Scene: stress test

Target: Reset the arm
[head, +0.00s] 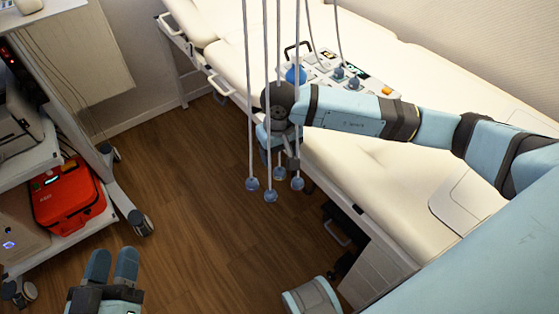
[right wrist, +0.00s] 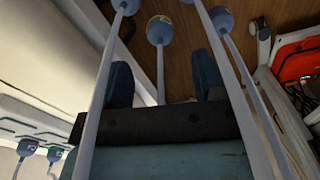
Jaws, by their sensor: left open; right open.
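My right arm (head: 355,112) reaches in from the right over the cream treatment bed (head: 370,185). Its wrist bends down past the bed's left edge. My right gripper (head: 281,158) points down there among hanging grey cords, partly hidden by them. In the right wrist view its two dark blue fingers (right wrist: 164,78) stand apart with no object held between them; a cord's round end shows beyond the gap. My left gripper (head: 112,256) is at the bottom left over the wooden floor, fingers apart and empty.
Several cords with round blue-grey ends (head: 270,196) hang around my right gripper; contact cannot be told. A control panel (head: 345,72) lies on the bed. A wheeled cart with a red case (head: 68,198) stands left. Wooden floor (head: 190,215) between is clear.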

